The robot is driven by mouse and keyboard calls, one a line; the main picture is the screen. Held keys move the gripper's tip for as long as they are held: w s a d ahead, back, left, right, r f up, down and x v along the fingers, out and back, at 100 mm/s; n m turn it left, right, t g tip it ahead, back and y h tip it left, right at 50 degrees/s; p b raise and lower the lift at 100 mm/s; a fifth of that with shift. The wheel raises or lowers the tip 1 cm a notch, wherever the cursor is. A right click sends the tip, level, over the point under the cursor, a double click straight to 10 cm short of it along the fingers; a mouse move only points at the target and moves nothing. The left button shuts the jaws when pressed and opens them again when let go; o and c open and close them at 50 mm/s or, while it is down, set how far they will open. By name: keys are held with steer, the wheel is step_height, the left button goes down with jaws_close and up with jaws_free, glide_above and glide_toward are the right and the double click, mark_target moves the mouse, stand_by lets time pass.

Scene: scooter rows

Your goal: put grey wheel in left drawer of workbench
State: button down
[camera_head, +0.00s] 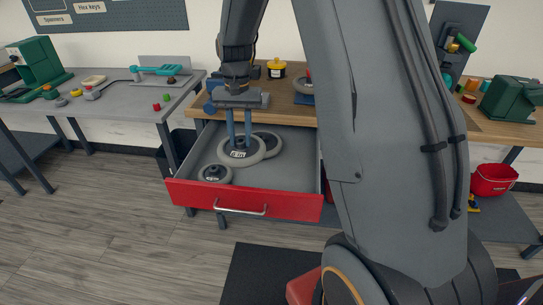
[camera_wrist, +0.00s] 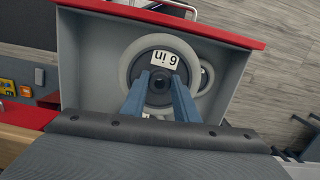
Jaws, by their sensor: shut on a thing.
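The open drawer (camera_head: 293,167) has a red front and grey inside, and it is pulled out from the wooden workbench (camera_head: 282,109). My gripper (camera_head: 239,147) points down into it and is shut on a grey wheel (camera_head: 262,155) with a "6 in" label, which also shows in the wrist view (camera_wrist: 134,62). The held wheel is inside the drawer walls; whether it touches the drawer floor I cannot tell. A smaller grey wheel (camera_head: 215,174) lies near the front left, and another wheel (camera_head: 272,139) lies partly hidden behind the held one.
A grey table (camera_head: 130,101) with tools stands at the left. A yellow pot (camera_head: 276,68) stands on the bench. A red bucket (camera_head: 491,180) and a green machine (camera_head: 510,100) are at the right. My arm hides much of the middle. Bare floor lies at the front left.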

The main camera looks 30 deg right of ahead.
steer(key=s+d+f+m+t+b, duration=0.1)
steer(key=s+d+f+m+b, duration=0.15)
steer(key=d+m, duration=0.55)
steer(key=s+d+f+m+t+b, duration=0.15)
steer(key=s+d+m, duration=0.35)
steer(key=m, duration=0.5)
steer(key=shift+g+y, duration=0.3)
steer(key=shift+g, duration=0.15)
steer(key=shift+w+d+f+p, duration=0.15)
steer(key=shift+f+p, duration=0.2)
steer(key=shift+f, duration=1.35)
steer(key=shift+w+f+p, duration=0.1)
steer(key=shift+f+p, duration=0.3)
steer(key=shift+f, duration=1.3)
steer(key=shift+w+d+f+p, duration=0.15)
steer(key=shift+f+p, duration=0.2)
steer(key=shift+f, duration=1.35)
steer(key=shift+f, duration=0.1)
steer(key=c, duration=1.4)
jaws_free()
